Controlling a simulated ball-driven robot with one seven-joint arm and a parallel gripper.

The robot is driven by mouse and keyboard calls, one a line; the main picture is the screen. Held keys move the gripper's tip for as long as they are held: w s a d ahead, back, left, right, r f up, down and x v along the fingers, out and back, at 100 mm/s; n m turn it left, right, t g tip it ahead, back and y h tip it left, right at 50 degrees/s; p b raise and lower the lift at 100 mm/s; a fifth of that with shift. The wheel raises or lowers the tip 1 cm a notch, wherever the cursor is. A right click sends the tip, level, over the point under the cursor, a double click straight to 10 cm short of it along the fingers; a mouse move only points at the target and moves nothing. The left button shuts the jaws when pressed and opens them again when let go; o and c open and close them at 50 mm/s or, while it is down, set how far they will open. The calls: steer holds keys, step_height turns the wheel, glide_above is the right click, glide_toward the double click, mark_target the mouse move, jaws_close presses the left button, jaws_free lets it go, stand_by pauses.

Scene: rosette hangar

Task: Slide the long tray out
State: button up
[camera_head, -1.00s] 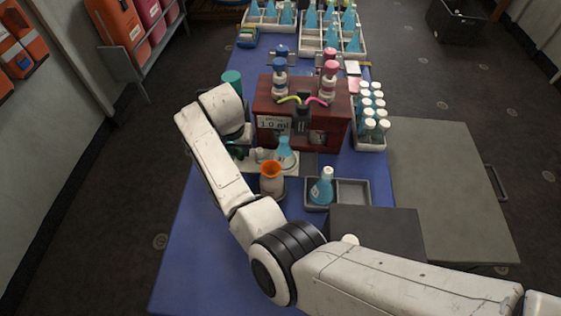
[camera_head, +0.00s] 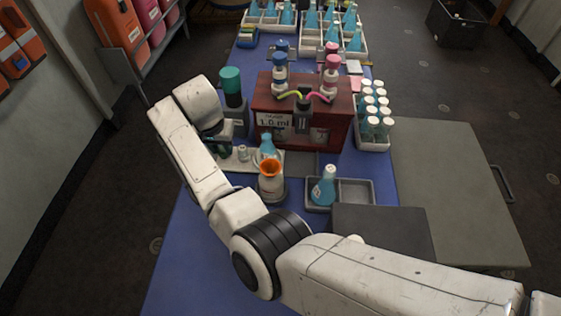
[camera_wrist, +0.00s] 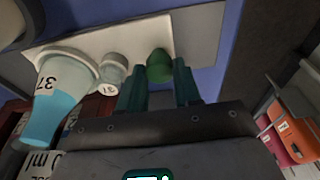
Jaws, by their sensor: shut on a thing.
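The long tray is a thin pale slab (camera_head: 230,165), lying at the left foot of the dark red cabinet. It also shows in the wrist view (camera_wrist: 196,38). On it stand a blue flask (camera_head: 267,146), marked 37 in the wrist view (camera_wrist: 52,98), and a small clear capped vial (camera_wrist: 112,68). A green knob (camera_wrist: 159,66) is at the tray's end. My gripper (camera_wrist: 158,82) is shut on this knob, its teal fingers on either side. In the head view my gripper (camera_head: 222,147) is partly hidden by my wrist.
The blue table's left front is clear.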

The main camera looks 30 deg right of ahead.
steer(key=shift+w+a+f+b, duration=0.1)
steer(key=shift+w+a+b, duration=0.7)
steer(key=shift+a+b, duration=0.45)
steer(key=shift+w+a+b, duration=0.75)
steer(key=shift+a+b, duration=0.2)
steer(key=shift+b, duration=0.5)
steer(key=o, duration=0.8)
steer(key=shift+r, duration=0.25)
steer(key=shift+r+p, duration=3.35)
